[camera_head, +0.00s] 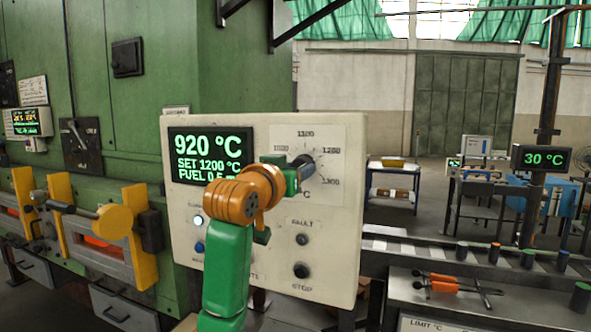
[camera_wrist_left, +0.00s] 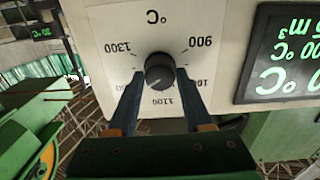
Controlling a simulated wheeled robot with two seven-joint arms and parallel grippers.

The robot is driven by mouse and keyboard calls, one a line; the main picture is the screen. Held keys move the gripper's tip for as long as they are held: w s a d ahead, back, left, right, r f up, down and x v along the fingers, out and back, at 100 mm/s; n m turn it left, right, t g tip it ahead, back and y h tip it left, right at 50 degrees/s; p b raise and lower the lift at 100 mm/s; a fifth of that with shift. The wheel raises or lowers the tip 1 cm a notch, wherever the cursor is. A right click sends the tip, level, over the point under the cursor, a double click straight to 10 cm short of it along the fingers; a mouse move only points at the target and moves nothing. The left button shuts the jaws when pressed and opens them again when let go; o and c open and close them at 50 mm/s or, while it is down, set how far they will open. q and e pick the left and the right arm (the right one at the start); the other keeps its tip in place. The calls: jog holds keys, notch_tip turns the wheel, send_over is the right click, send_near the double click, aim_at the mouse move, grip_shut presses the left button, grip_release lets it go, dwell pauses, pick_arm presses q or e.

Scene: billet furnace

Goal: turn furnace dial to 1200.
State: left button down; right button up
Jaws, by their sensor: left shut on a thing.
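The furnace dial is a dark round knob (camera_head: 303,162) on a pale scale plate with temperature marks, on the upper right of the white control panel (camera_head: 343,270). In the left wrist view the knob (camera_wrist_left: 159,70) sits between my two fingers, with the scale numbers upside down around it. My left gripper (camera_head: 298,167) is shut on the knob; its fingers (camera_wrist_left: 161,75) press on both sides. The knob's pointer is too small to read surely. The panel display (camera_head: 211,154) reads 920 °C and SET 1200 °C; the fuel line is partly hidden by my arm. My right gripper is not in view.
FAULT lamp (camera_head: 302,240) and STOP button (camera_head: 301,270) lie below the dial. The green furnace (camera_head: 150,75) with orange-yellow door parts stands left. On the right, a bench holds orange-handled tongs (camera_head: 445,285), and a 30 °C display (camera_head: 541,158) hangs on a post.

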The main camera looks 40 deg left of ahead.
pick_arm(q)
jog(key=shift+s+r, duration=0.1)
jog(key=shift+r, duration=0.1)
dwell(0.3)
jog(key=c, duration=0.6)
grip_release()
jog(key=o, duration=0.3)
jog(key=shift+f, duration=0.15)
jog(key=b+v, duration=0.4)
jog(key=v, duration=0.3)
